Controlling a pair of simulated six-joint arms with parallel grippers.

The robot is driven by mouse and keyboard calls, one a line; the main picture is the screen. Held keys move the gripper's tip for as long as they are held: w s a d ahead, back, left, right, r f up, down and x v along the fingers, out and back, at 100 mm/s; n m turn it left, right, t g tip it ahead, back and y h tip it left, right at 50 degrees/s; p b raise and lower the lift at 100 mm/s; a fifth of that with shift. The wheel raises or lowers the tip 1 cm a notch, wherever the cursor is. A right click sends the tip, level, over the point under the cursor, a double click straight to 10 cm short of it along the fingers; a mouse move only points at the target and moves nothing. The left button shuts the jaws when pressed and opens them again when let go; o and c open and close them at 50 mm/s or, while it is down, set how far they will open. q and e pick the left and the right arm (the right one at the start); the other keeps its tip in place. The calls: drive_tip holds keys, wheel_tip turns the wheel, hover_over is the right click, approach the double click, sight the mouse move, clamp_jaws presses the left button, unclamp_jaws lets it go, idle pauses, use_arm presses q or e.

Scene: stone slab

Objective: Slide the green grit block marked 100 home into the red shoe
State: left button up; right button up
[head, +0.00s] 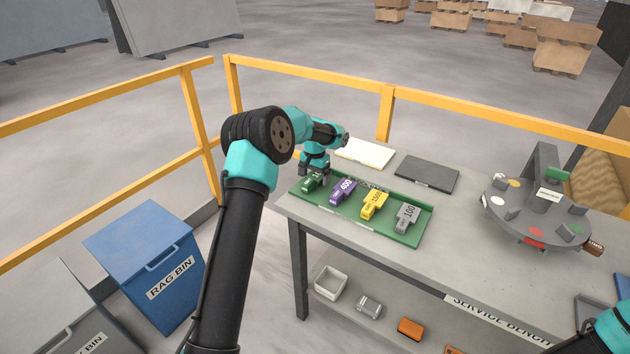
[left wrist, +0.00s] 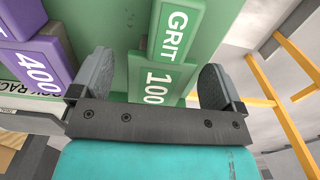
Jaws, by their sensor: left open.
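The green grit block (head: 311,184) lies at the left end of a green rack tray (head: 404,236). In the left wrist view the same green block (left wrist: 163,77) shows the white words GRIT and 100. My left gripper (head: 315,177) is over this block, open; in the left wrist view its fingers (left wrist: 153,80) stand on either side of the block, with gaps. Red parts (head: 534,242) show on the front of a round grey turntable (head: 510,229) at the right; I cannot tell the red shoe's exact shape. My right gripper is out of view; only part of its arm shows.
Purple (head: 343,191), yellow (head: 374,205) and grey (head: 407,217) blocks lie beside the green one. The purple block (left wrist: 38,63) is near the left finger. A dark pad (head: 427,173) and a pale pad (head: 365,153) lie behind the tray. Bench between tray and turntable is clear.

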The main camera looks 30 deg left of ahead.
sight(315, 177)
use_arm(q)
drive_tip(key=shift+f, duration=0.4)
drive_tip(key=c, duration=1.3)
drive_tip(key=shift+r, duration=0.1)
wheel_tip(315, 177, up, 10)
drive_tip(key=shift+f, duration=0.1)
idle(0.5)
